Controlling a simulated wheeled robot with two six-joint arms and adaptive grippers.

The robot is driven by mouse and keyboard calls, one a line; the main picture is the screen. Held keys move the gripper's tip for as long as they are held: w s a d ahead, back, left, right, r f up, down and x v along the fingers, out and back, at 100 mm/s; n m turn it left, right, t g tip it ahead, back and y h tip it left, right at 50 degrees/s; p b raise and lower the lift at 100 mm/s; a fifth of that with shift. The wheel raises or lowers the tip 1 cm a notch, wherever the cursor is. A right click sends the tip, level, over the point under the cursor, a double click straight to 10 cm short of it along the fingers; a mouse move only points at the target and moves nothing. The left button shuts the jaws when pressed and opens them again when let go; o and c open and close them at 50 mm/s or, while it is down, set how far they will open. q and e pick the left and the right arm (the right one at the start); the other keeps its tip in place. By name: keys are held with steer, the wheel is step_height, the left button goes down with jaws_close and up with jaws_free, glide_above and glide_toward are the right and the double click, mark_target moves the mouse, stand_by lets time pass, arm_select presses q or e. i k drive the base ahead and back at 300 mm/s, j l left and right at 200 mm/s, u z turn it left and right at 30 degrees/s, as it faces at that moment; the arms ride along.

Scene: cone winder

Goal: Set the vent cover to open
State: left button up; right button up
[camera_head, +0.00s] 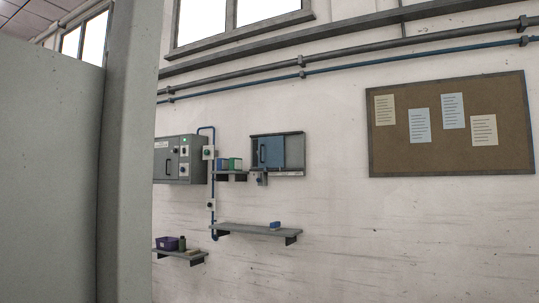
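A dark grey frame (303,151) is mounted on the white wall, a little left of the middle. A blue panel (272,153) with a dark upright handle sits in its left part, and the right part shows a plain grey surface. This looks like the vent cover, but the label below it is too small to read. I cannot tell whether the grey part is an opening or a backing. Neither of my grippers shows in this view.
A large grey panel and post (128,150) block the left side close by. A grey control box (180,159) hangs on the wall. Shelves (255,229) with small items stick out below the frame. A corkboard (450,150) with papers is at right.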

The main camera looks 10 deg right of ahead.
mark_target(271, 149)
steer(key=i+l+z, duration=0.4)
steer(key=i+z, duration=0.35)
steer(key=i, duration=0.3)
steer(key=i+z, duration=0.4)
steer(key=i, duration=0.15)
steer(key=i+u, duration=0.8)
steer(key=i+l+u, duration=0.25)
steer(key=i+u, duration=0.15)
steer(key=i+j+u, duration=0.2)
steer(key=i+u, duration=0.2)
steer(key=i, duration=0.2)
steer(key=i+u, duration=0.4)
steer(key=i, duration=0.25)
